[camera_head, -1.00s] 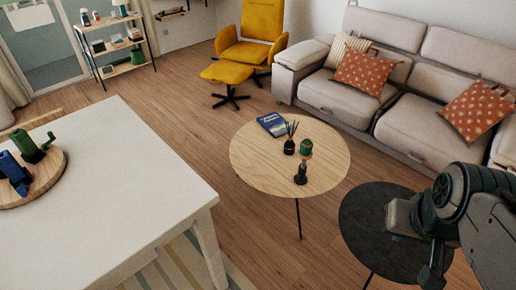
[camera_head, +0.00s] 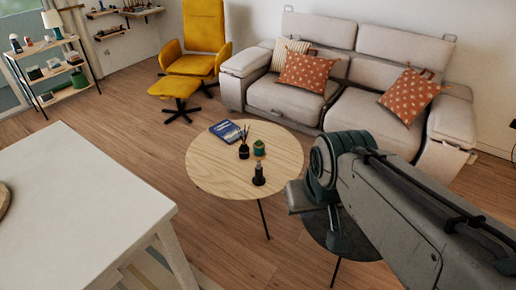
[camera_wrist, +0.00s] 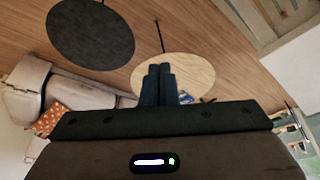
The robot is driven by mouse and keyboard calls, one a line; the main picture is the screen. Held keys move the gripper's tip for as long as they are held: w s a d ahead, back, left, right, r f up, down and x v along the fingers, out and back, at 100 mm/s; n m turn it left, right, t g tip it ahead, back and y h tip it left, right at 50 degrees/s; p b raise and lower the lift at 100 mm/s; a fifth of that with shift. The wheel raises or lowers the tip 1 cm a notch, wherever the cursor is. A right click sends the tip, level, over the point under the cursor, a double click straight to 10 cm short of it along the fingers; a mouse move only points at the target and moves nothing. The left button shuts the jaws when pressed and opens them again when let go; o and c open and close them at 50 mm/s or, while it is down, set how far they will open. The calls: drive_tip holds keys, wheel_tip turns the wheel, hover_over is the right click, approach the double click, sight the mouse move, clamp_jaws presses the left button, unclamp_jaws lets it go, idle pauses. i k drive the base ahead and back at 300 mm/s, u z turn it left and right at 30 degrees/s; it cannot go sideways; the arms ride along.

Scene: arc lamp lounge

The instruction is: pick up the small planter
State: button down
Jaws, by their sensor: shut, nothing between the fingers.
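A small green pot-like object (camera_head: 259,147) stands on the round wooden table (camera_head: 205,172). It is too small to tell for sure that it is the small planter. A dark holder with thin sticks (camera_head: 244,151) and a dark bottle-like object (camera_head: 258,176) stand close to it. My gripper (camera_wrist: 159,69) shows in the wrist view with its two dark fingers together and empty. The fingers cover part of the wooden table there (camera_wrist: 199,70). In the head view my arm reaches in from the right, over the dark round table, apart from the objects.
A blue book (camera_head: 228,131) lies on the wooden table. A dark round table (camera_head: 366,243) stands at its right, partly hidden by my arm. A white table (camera_head: 75,205) fills the lower left. The sofa (camera_head: 270,92), yellow chair (camera_head: 204,35) and shelf (camera_head: 50,72) stand behind. Wooden floor is open between them.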

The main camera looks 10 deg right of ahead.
sight(259, 146)
drive_tip(key=u, duration=0.25)
drive_tip(key=i, duration=1.65)
drive_tip(key=z, duration=0.7)
drive_tip(key=i, duration=0.3)
drive_tip(key=z, duration=0.25)
